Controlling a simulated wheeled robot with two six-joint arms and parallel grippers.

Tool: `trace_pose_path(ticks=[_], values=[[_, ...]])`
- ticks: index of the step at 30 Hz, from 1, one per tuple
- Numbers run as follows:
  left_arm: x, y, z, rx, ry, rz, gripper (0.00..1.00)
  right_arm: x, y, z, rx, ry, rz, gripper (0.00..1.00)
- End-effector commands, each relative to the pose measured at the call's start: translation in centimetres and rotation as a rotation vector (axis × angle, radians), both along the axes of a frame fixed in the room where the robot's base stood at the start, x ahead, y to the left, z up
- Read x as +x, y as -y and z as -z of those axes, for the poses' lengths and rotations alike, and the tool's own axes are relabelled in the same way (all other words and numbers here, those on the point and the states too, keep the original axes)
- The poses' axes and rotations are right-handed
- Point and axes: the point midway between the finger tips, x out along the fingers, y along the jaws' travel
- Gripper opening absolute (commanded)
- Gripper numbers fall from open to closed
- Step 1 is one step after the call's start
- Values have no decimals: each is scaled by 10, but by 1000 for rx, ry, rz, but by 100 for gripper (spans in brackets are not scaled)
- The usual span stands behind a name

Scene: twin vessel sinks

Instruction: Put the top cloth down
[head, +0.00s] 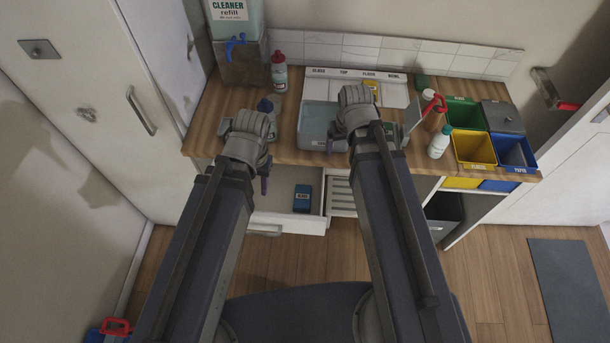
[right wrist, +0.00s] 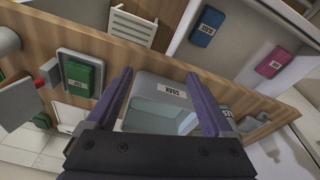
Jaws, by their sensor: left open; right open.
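A white board (head: 403,92) at the back of the counter reads GLASS, TOP, FLOOR and BOWL. A yellow cloth (head: 370,85) lies on it, partly behind my right gripper. A green cloth (right wrist: 79,76) lies in a grey tray in the right wrist view. In the open drawer (head: 285,222) lie a blue cloth (head: 302,198) and a pink cloth (right wrist: 275,62). I cannot tell which is the top cloth. My right gripper (head: 367,138) is open and empty, over the counter near the SOAK tub (head: 313,117). My left gripper (head: 240,172) is open above the counter's front edge, apart from any cloth.
Green, yellow and blue bins (head: 475,151) stand at the counter's right end. A white bottle (head: 439,142) stands beside them. A red-capped bottle (head: 279,73) and a cleaner refill jug (head: 238,18) stand at the back left. The open drawer juts out below the counter.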

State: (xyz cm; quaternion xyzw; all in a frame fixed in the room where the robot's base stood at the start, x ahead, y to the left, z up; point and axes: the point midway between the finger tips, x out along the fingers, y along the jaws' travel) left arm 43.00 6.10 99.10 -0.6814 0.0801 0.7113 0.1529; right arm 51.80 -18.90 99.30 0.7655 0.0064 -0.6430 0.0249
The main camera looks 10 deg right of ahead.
Motion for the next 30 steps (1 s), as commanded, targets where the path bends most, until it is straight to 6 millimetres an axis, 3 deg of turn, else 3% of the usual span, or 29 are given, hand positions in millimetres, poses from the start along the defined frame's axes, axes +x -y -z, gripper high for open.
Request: trace_pose_path(ticks=[1, 3, 9, 15, 30], values=[[0, 0, 0, 0, 0, 0, 45, -14, -29, 1, -11, -36, -57, 86], [0, 0, 0, 0, 0, 0, 45, -31, -59, 2, -29, -84, -117, 86], [0, 0, 0, 0, 0, 0, 45, -72, -113, 3, -82, -182, -236, 86], [0, 0, 0, 0, 0, 0, 45, -88, -129, 2, -108, -215, -276, 86], [0, 0, 0, 0, 0, 0, 45, -88, -129, 2, -108, -216, -277, 86]])
